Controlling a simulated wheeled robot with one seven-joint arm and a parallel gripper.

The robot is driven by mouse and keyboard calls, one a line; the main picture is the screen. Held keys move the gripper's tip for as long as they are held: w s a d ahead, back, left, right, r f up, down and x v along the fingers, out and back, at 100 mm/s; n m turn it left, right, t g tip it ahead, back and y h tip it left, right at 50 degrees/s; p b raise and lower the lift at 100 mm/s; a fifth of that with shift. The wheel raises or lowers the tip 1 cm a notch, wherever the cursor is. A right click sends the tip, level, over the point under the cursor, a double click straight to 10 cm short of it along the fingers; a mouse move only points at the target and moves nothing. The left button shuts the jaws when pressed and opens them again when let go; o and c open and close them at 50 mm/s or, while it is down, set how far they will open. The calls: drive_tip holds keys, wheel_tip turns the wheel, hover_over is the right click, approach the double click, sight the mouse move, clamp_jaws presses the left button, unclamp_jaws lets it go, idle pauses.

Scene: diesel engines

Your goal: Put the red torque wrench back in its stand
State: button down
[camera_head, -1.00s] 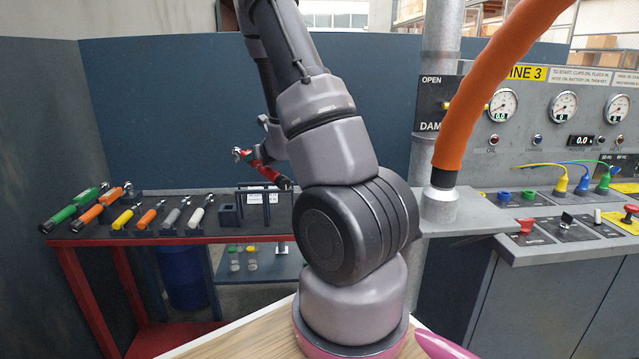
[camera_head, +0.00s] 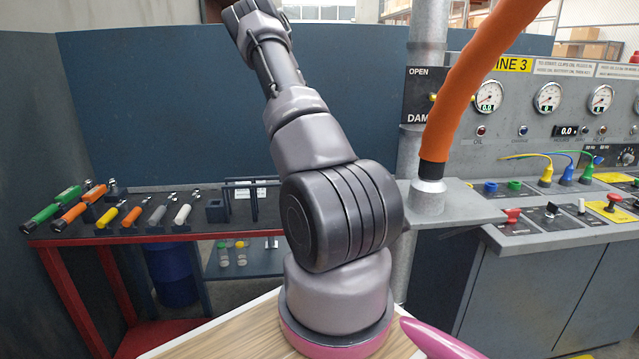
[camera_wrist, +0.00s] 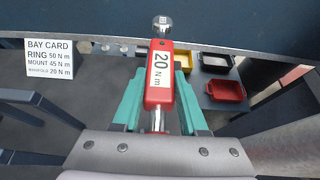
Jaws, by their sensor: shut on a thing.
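The red torque wrench (camera_wrist: 160,80) is in my gripper (camera_wrist: 160,102) in the wrist view, between two teal fingers shut on it. Its label reads 20 N m and its round metal head points away from me. In the head view neither my gripper nor the red wrench shows. A dark upright frame (camera_head: 255,203) stands on the red-edged bench (camera_head: 130,234), with a small dark block (camera_head: 215,211) to its left. I cannot tell for sure which one is the wrench's stand.
Several other wrenches, green (camera_head: 50,208), orange (camera_head: 78,208) and others, lie on the bench's left. A bay card (camera_wrist: 50,60) shows at the wrist view's left. A red bin (camera_wrist: 226,90) and other bins show at its right. An orange hose (camera_head: 470,85) hangs right of my arm.

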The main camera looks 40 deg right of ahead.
drive_tip(key=shift+f, duration=2.35)
drive_tip(key=shift+c, duration=2.2)
unclamp_jaws()
